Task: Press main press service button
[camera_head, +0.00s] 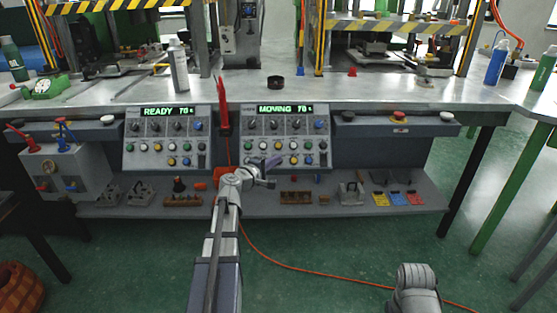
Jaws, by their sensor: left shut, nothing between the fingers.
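Two sloped grey control panels stand under the bench's front edge. The left panel (163,120) reads "READY 78" and the right panel (290,122) reads "MOVING 78" in green. Each has a row of dark knobs and rows of coloured buttons. I cannot read which button is the main press service button. My left gripper (273,163) is shut and empty, in front of the lower left part of the right panel, hiding some of it. I cannot tell whether it touches a button. Only a link of my right arm shows at lower right; its gripper is out of view.
A lower shelf (340,197) carries moulds, blocks and coloured trays. Dark boxes with push buttons (400,115) flank the panels. An orange cable (290,262) crosses the green floor.

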